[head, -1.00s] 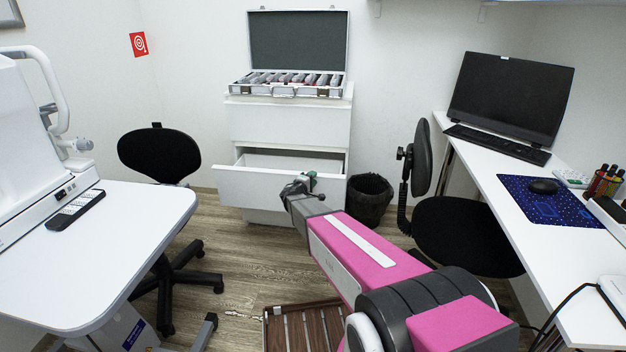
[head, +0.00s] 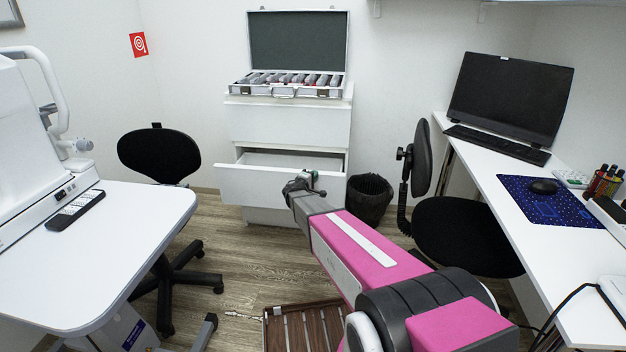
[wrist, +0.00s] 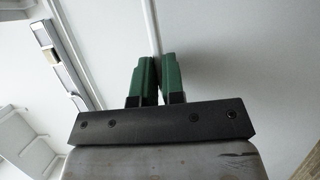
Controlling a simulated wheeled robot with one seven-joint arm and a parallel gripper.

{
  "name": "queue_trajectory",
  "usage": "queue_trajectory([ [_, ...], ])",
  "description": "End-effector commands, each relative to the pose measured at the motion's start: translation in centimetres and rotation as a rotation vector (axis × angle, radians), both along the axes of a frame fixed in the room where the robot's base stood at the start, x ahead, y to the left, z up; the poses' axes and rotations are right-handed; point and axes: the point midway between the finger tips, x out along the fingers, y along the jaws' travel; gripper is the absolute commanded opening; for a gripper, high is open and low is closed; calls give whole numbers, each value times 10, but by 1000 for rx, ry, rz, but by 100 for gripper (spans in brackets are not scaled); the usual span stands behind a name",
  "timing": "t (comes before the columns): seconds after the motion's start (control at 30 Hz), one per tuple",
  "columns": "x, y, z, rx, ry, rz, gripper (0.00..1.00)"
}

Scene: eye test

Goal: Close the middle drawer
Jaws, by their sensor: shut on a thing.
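The middle drawer (head: 250,186) of the white cabinet (head: 236,132) is pulled partly out, with its inside showing below the closed top drawer (head: 290,123). My gripper (head: 308,180) is at the right part of this drawer's front, at its upper edge. In the wrist view my gripper's green fingers (wrist: 157,78) are close together, with the thin white edge of the drawer front (wrist: 151,25) running in between them. They are shut on that front panel. The arm hides the lower right of the drawer front in the head view.
An open case of lenses (head: 290,86) stands on the cabinet. A black bin (head: 369,200) is just right of the drawer. A black chair (head: 160,155) stands to the left, another (head: 465,235) to the right. Desks (head: 110,240) flank both sides.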

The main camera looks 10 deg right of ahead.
Motion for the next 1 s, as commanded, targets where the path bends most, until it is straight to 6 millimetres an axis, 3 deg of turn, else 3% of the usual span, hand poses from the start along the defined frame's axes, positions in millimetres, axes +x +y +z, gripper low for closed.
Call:
queue_trajectory([
  [0.6,150,-48,-2,-1,-1,-3,0],
  [0.8,183,-58,-1,0,-1,-1,0],
  [1.0,200,-64,0,0,-1,-1,0],
])
